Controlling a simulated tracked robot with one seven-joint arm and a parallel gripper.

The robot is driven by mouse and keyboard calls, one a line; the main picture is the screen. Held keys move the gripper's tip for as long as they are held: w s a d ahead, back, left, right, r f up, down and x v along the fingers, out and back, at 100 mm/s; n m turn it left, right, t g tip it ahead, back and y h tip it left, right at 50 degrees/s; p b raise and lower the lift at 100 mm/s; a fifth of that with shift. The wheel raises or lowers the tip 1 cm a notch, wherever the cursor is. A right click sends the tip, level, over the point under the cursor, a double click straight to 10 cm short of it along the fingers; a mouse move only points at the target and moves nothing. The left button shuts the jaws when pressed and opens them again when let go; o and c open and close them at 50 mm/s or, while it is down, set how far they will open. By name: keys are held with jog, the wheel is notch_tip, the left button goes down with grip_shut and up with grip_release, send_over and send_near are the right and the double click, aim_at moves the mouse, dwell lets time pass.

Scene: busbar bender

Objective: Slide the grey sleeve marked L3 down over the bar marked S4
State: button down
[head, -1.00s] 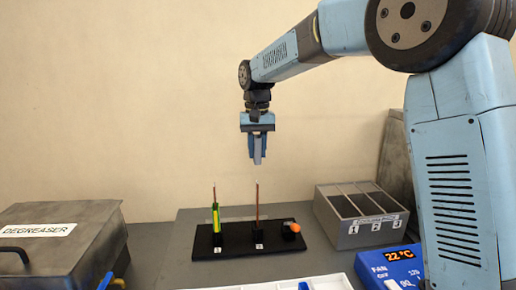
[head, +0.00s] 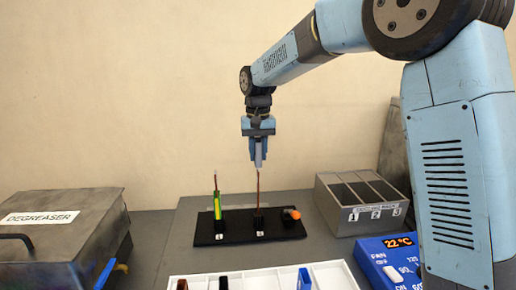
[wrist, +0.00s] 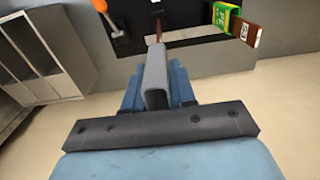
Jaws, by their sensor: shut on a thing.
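My gripper (head: 258,152) is shut on a grey sleeve (head: 258,160), which hangs upright below the fingers. In the wrist view the sleeve (wrist: 155,72) is an open-ended grey channel between the blue fingers. A thin brown bar (head: 258,188) stands in the right socket of a black base (head: 238,238). Its top is right at the sleeve's lower end; I cannot tell whether it has entered. In the wrist view the bar (wrist: 158,30) shows just beyond the sleeve's end. The L3 and S4 marks are not readable.
A second bar with a yellow-green sleeve (head: 217,207) stands left on the base. An orange-tipped tool (head: 293,214) lies right. A divided grey bin (head: 340,212), blue heater box (head: 385,268), white tray (head: 260,275) and degreaser box (head: 60,240) surround it.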

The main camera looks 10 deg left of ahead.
jog(key=shift+f, duration=3.1)
jog(key=shift+f, duration=0.1)
jog(key=shift+c, duration=1.9)
grip_release()
jog(key=shift+r, duration=4.05)
